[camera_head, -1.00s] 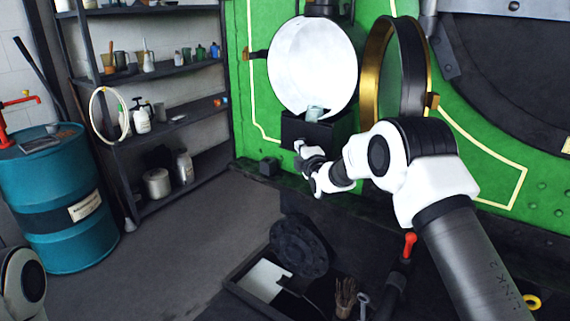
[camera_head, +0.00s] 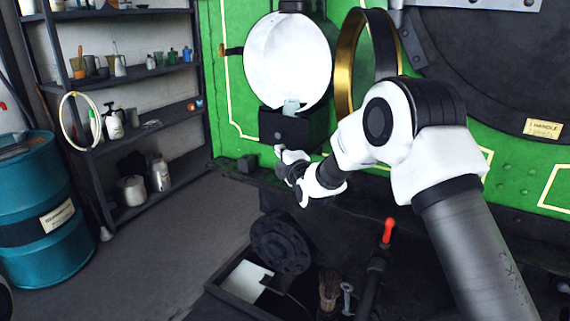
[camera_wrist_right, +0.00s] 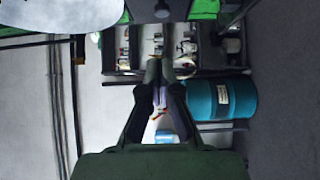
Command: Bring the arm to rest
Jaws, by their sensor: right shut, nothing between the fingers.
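My right arm (camera_head: 455,220) comes in from the lower right, bent at a large white elbow. Its forearm reaches left in front of the green engine front. My right gripper (camera_head: 288,160) is small and partly hidden by the wrist, just below and in front of a black box under the lamp. In the right wrist view its fingers (camera_wrist_right: 160,84) are together with nothing held between them. My left gripper is not in view.
The open lamp has a white reflector (camera_head: 289,62) and a brass-rimmed door (camera_head: 350,55) close behind my forearm. An open tool tray (camera_head: 228,283) lies below. A shelf (camera_head: 165,75) and blue drum (camera_head: 40,250) stand left. Floor between is clear.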

